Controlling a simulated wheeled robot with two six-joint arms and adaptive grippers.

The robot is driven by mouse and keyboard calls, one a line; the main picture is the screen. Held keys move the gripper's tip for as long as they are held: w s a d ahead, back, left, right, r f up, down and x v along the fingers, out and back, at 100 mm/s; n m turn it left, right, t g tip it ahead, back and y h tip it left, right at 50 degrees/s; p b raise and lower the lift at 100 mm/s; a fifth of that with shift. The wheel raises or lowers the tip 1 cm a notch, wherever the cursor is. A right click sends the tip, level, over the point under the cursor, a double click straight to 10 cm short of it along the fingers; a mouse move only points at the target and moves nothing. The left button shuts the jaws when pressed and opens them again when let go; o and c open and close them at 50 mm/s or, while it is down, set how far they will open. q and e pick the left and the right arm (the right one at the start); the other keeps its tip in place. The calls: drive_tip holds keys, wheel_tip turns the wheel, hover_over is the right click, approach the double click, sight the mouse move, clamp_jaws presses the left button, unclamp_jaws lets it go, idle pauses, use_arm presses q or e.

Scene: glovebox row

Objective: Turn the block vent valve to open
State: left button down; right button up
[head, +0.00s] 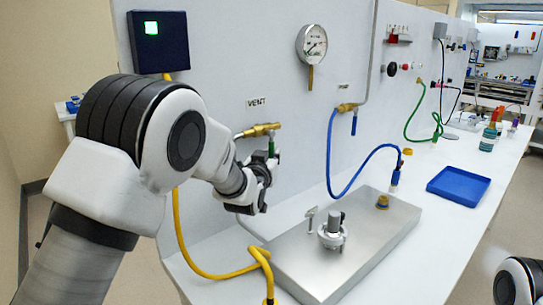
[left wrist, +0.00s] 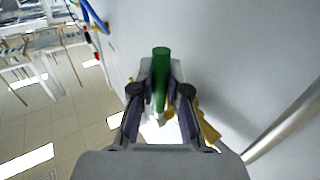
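The vent valve (head: 258,130) is a brass fitting on the grey wall panel, under the VENT label (head: 256,102). Its green lever handle (head: 271,146) hangs down, across the line of the brass body. My left gripper (head: 265,168) is at the handle's lower part. In the left wrist view the green handle (left wrist: 160,75) stands between the two fingers of my left gripper (left wrist: 161,80), whose tips close in against both its sides. The brass body is partly hidden behind the fingers there. My right gripper is out of view.
A pressure gauge (head: 312,44) and a second brass valve with a blue handle (head: 354,125) are on the panel to the right. A metal plate (head: 300,262) with a small fitting (head: 332,232) lies below. Yellow (head: 180,225) and blue (head: 331,160) hoses hang nearby. A blue tray (head: 458,186) sits farther right.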

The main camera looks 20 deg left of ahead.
use_arm(q)
drive_tip(key=shift+w+d+f+b, duration=0.15)
drive_tip(key=shift+f+b, duration=0.1)
drive_tip(key=shift+b, duration=0.6)
drive_tip(key=shift+w+d+r+n+t+y+b, duration=0.35)
drive_tip(key=shift+n+t+b, duration=0.6)
drive_tip(key=shift+b, duration=0.85)
drive_tip(key=shift+w+d+r+n+t+y+b, duration=0.2)
drive_tip(key=shift+w+n+t+y+b, duration=0.5)
drive_tip(key=shift+b, duration=1.1)
drive_tip(key=shift+w+d+r+n+t+y+b, duration=0.15)
drive_tip(key=shift+w+d+r+n+t+b, duration=0.1)
drive_tip(key=shift+n+t+b, duration=1.2)
drive_tip(key=shift+m+g+b, duration=0.3)
drive_tip(key=c, duration=1.2)
unclamp_jaws()
drive_tip(key=shift+o, duration=0.2)
